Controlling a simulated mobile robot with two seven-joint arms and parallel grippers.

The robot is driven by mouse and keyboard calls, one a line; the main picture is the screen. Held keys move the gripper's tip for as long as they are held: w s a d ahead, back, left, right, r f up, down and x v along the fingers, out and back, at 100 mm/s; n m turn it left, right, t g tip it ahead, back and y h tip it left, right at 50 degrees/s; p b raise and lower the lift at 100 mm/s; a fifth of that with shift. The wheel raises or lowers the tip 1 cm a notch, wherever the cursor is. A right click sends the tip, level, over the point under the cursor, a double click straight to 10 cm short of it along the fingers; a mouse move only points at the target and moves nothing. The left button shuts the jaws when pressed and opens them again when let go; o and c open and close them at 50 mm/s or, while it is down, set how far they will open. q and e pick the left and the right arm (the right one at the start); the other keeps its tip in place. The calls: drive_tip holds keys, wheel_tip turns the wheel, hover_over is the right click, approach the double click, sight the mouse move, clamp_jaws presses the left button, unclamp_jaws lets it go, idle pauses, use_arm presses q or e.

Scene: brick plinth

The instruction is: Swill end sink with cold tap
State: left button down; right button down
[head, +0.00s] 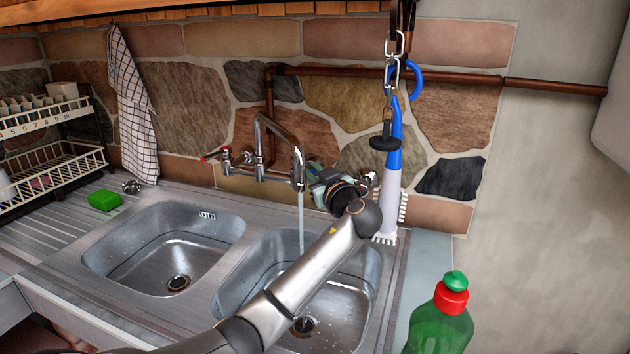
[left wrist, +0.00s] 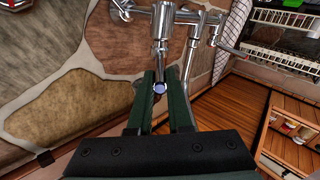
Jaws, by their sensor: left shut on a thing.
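The mixer tap (head: 270,135) is mounted on the stone wall, with a curved chrome spout and a red-marked handle (head: 226,155) on its left. My left gripper (head: 318,180) is at the right side of the tap. In the left wrist view its fingers (left wrist: 160,92) are shut on the cold tap handle, whose blue cap (left wrist: 160,88) shows between them. Water (head: 301,215) runs from the spout into the right-hand end sink (head: 235,290). My left arm crosses over this sink and hides part of it. Its drain shows below the arm. My right gripper is out of view.
The left sink (head: 150,245) has an open drain. A green sponge (head: 104,200) lies on the drainer. A blue-and-white brush (head: 392,175) hangs close to the right of my gripper. A green bottle (head: 440,325) stands front right. A checked towel (head: 132,105) hangs at left.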

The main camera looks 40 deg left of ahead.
use_arm(q)
drive_tip(key=shift+s+a+f+m+t, duration=0.1)
drive_tip(key=shift+s+f+m+t, duration=0.2)
drive_tip(key=shift+t, duration=0.1)
drive_tip(key=shift+s+a+r+m+t+h, duration=0.2)
drive_tip(key=shift+m+t+h, duration=0.1)
drive_tip(key=shift+t+h, duration=0.15)
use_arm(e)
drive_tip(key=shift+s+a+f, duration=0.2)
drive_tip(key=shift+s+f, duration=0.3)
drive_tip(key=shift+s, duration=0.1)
use_arm(q)
drive_tip(key=c, duration=0.8)
unclamp_jaws()
drive_tip(key=shift+c, duration=0.2)
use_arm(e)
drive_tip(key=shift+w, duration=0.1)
use_arm(q)
drive_tip(key=shift+d+b, duration=0.1)
drive_tip(key=shift+b, duration=0.2)
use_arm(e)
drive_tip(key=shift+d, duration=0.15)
